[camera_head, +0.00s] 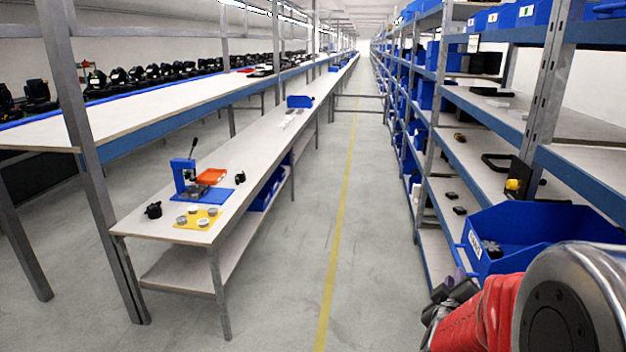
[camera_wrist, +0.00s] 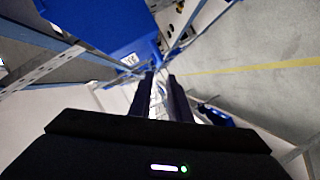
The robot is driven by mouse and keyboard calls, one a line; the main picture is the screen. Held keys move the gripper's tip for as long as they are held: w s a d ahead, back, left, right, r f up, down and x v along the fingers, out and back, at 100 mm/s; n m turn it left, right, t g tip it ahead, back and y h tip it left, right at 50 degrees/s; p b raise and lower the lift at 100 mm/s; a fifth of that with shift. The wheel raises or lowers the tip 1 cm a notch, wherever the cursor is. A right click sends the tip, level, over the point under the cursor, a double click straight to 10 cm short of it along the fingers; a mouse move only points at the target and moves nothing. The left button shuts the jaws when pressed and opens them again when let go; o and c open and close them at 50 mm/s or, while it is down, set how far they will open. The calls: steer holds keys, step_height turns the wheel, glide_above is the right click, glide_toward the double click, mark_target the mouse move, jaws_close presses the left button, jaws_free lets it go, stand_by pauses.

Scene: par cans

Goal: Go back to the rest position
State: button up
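My gripper (camera_head: 447,300) is at the lower right of the head view, beside the blue bin at the shelf front. In the wrist view its two dark fingers (camera_wrist: 160,76) stand apart with a narrow gap, and nothing is held between them. My red arm and its metal joint fill the lower right corner of the head view.
A blue bin (camera_head: 540,222) with dark parts inside sits close to my arm; it also shows in the wrist view (camera_wrist: 100,22). Shelving (camera_head: 430,140) runs along the right. A workbench (camera_head: 262,160) with a blue press (camera_head: 186,178) stands left. The yellow-lined aisle (camera_head: 338,235) is clear.

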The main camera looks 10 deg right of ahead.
steer(key=s+a+f+m+g+y, duration=0.55)
steer(key=a+f, duration=0.35)
steer(key=a, duration=0.2)
steer(key=s+a+r+g+y, duration=0.1)
steer(key=s+a+r, duration=0.5)
steer(key=s+a, duration=0.1)
steer(key=s+a+r+n+y, duration=0.1)
steer(key=s+a+r+y, duration=0.1)
steer(key=s+a+r, duration=0.5)
steer(key=shift+s+r+g, duration=0.15)
steer(key=shift+s+g, duration=0.2)
steer(key=shift+s, duration=1.25)
